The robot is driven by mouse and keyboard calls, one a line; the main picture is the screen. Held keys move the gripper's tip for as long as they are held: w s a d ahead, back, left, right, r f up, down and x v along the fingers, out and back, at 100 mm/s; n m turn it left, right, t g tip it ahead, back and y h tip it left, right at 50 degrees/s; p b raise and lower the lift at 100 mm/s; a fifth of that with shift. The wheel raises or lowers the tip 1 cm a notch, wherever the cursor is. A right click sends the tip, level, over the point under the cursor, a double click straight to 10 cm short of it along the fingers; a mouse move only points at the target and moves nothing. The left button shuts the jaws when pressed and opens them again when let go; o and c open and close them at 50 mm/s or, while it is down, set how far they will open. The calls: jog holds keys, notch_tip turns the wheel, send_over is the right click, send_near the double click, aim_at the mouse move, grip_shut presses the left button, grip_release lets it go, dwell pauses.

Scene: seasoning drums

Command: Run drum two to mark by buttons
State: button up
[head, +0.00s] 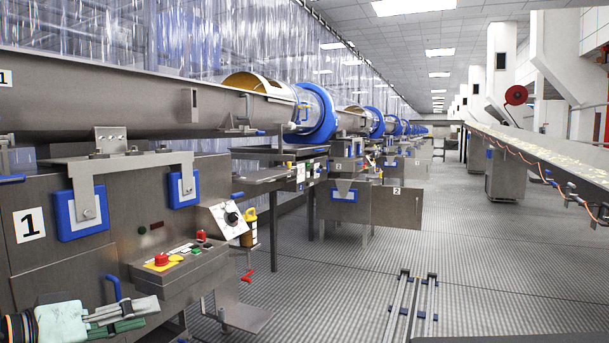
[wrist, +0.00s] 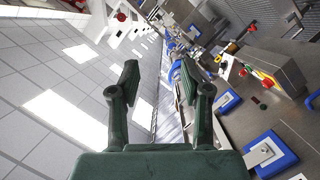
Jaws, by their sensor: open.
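My gripper (wrist: 160,82) is open and empty in the wrist view, its two dark green fingers apart. Drum two appears to be the second blue-ringed drum (head: 375,122), down the row in the head view. A plate marked 2 (head: 397,190) hangs below it. A small panel with coloured spots (head: 301,173) stands before it, too small to read. Nearer, station 1 has a button box (head: 180,266) with a red mushroom button (head: 162,259); this box also shows in the wrist view (wrist: 285,72).
Drum one (head: 315,113) has a large blue ring. A knob panel (head: 232,217) juts out from station 1. Floor rails (head: 402,305) run along the open aisle. A long conveyor (head: 545,160) lines the right side.

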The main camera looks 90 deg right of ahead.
jog(key=shift+w, duration=0.25)
jog(key=c, duration=0.6)
jog(key=w+d+f+n+t+p, duration=0.1)
jog(key=w+d+n+t+p, duration=0.1)
jog(key=w+p, duration=0.3)
jog(key=w+n, duration=0.1)
jog(key=w, duration=0.2)
jog(key=shift+f+n+h, duration=0.2)
jog(key=shift+n+h, duration=0.2)
jog(key=w+f+n+t+p, duration=0.3)
jog(key=w+f+n+p, duration=0.3)
jog(key=w, duration=0.4)
jog(key=w+a+f+n+t+y+p, duration=0.1)
jog(key=w+a+f+n+y+p, duration=0.15)
jog(key=f+p, duration=0.5)
jog(key=w+a+f+n+t+y+p, duration=0.15)
jog(key=w+a+f+p, duration=0.25)
jog(key=f, duration=0.6)
jog(key=s+a+f+n+g+y+p, duration=0.3)
jog(key=s+a+f+y+p, duration=0.2)
jog(key=s+a+f+p, duration=0.55)
jog(key=s+a+f+m+g+y+p, duration=0.1)
jog(key=s+a+f+g+y+p, duration=0.2)
jog(key=s+a+f+p, duration=0.3)
jog(key=shift+s+a+f+y+p, duration=0.3)
jog(key=shift+s+a+y+p, duration=0.6)
jog(key=shift+s+a+p, duration=3)
